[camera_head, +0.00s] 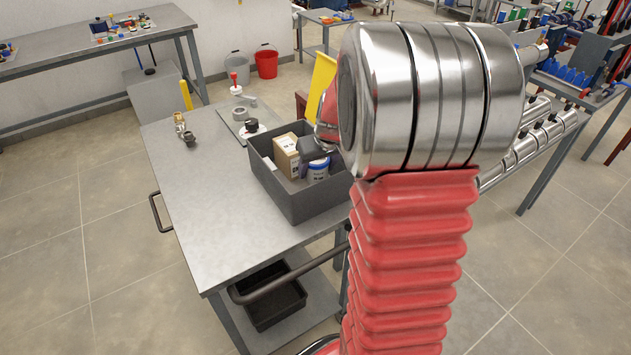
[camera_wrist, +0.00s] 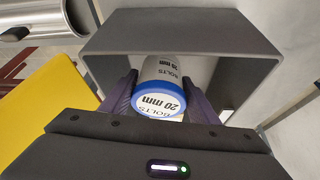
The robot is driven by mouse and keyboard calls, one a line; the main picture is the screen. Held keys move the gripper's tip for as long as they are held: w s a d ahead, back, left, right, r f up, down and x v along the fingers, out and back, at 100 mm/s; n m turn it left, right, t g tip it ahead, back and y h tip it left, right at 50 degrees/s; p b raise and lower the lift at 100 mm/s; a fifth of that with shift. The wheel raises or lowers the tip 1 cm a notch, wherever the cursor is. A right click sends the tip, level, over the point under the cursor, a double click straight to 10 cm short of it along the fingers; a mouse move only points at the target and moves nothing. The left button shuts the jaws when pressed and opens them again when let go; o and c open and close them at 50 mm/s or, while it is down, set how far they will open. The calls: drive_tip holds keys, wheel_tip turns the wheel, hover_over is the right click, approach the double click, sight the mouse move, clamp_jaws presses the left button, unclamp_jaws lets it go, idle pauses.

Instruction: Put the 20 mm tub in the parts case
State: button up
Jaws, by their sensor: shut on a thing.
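In the wrist view, my gripper (camera_wrist: 158,95) is shut on a white tub (camera_wrist: 160,104) with a blue rim, its lid reading "20 mm" and "BOLTS". One dark finger lies on each side of it. The dark grey parts case (camera_head: 290,205) stands open on the steel table. It holds a cardboard box (camera_head: 287,158) and a white and blue tub (camera_head: 318,171), whose label is too small to read.
The steel table (camera_head: 200,195) has clear room left of the case. A yellow panel (camera_head: 320,82) stands behind the case; yellow also shows in the wrist view (camera_wrist: 50,85).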

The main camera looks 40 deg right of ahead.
sight(316, 181)
drive_tip(key=shift+f, duration=0.8)
drive_tip(key=shift+f, duration=1.85)
drive_tip(key=shift+f, duration=0.1)
drive_tip(key=o, duration=1.7)
drive_tip(key=shift+c, duration=0.2)
drive_tip(key=v, duration=1.2)
